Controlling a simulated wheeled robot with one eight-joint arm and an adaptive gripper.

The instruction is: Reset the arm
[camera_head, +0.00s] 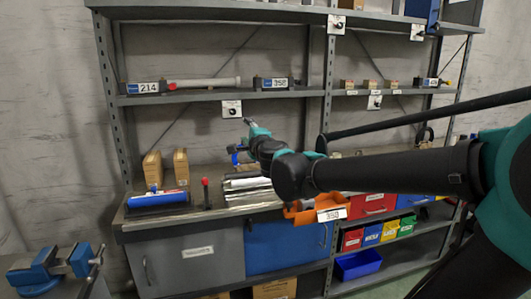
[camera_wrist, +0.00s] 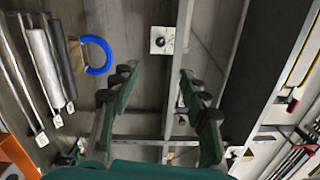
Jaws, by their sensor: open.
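My arm reaches in from the right side of the head view, across the front of the shelving. My gripper (camera_head: 246,138) is at its far end, above the worktop, and is small and partly hidden there. In the wrist view my gripper (camera_wrist: 157,80) shows two green fingers with dark pads, spread apart. Nothing is between them. Beyond the fingers are a grey surface, a metal post and a white tag with a dark round knob (camera_wrist: 162,40).
Grey shelving (camera_head: 210,96) stands behind the arm. The worktop holds a blue roll (camera_head: 158,199), brown boxes (camera_head: 181,167) and shiny wrapped rolls (camera_head: 246,184). An orange bin (camera_head: 301,214) sits below the arm. A blue ring (camera_wrist: 97,56) lies left of the fingers in the wrist view.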

